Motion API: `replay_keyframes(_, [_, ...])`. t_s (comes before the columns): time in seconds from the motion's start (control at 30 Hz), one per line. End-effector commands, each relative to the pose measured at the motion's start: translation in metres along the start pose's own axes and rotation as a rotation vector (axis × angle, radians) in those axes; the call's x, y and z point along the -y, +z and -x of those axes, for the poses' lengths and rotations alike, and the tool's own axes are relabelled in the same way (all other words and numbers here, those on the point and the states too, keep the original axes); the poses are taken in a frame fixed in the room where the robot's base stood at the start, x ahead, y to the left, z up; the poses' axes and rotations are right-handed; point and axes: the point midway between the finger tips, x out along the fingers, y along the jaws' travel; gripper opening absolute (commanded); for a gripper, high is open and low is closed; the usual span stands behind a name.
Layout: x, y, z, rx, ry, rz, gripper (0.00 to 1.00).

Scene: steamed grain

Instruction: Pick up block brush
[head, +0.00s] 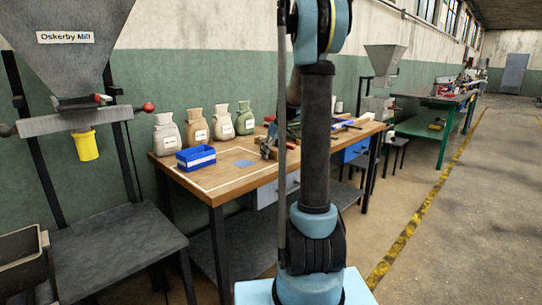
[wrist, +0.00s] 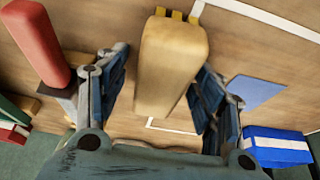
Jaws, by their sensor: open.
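The block brush (wrist: 172,65) is a pale wooden block with yellow bristles showing at its far end in the wrist view. It lies over the wooden bench top, its near end between the fingers of my gripper (wrist: 163,68). My gripper is open, with one blue-grey finger on each side of the block. The right finger looks very close to the block; I cannot tell whether it touches. In the head view my arm hides much of the bench, and I cannot make out the brush there.
The workbench (head: 225,184) carries a blue bin (head: 196,158), several sacks and a flat blue square (head: 243,163). In the wrist view a red-handled object (wrist: 35,42) lies left of my gripper, and the blue bin (wrist: 278,146) is at right. Bare bench top surrounds the blue square.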

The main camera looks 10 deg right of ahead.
Motion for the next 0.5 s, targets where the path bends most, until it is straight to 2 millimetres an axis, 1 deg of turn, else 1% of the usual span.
replay_keyframes(0.2, [0.0000,0.0001,-0.0001,0.000,0.000,0.000,0.62])
replay_keyframes(0.23, [0.0000,0.0001,-0.0001,0.000,0.000,0.000,0.57])
replay_keyframes(0.27, [0.0000,0.0001,-0.0001,0.000,0.000,0.000,0.50])
replay_keyframes(0.3, [0.0000,0.0001,-0.0001,0.000,0.000,0.000,0.41])
replay_keyframes(0.37, [0.0000,0.0001,-0.0001,0.000,0.000,0.000,0.28])
replay_keyframes(0.4, [0.0001,0.0001,-0.0001,0.000,0.000,0.000,0.19])
replay_keyframes(0.43, [0.0001,0.0001,-0.0001,0.000,0.000,0.000,0.12])
replay_keyframes(0.5, [0.0001,0.0001,-0.0001,0.000,0.000,0.000,0.12])
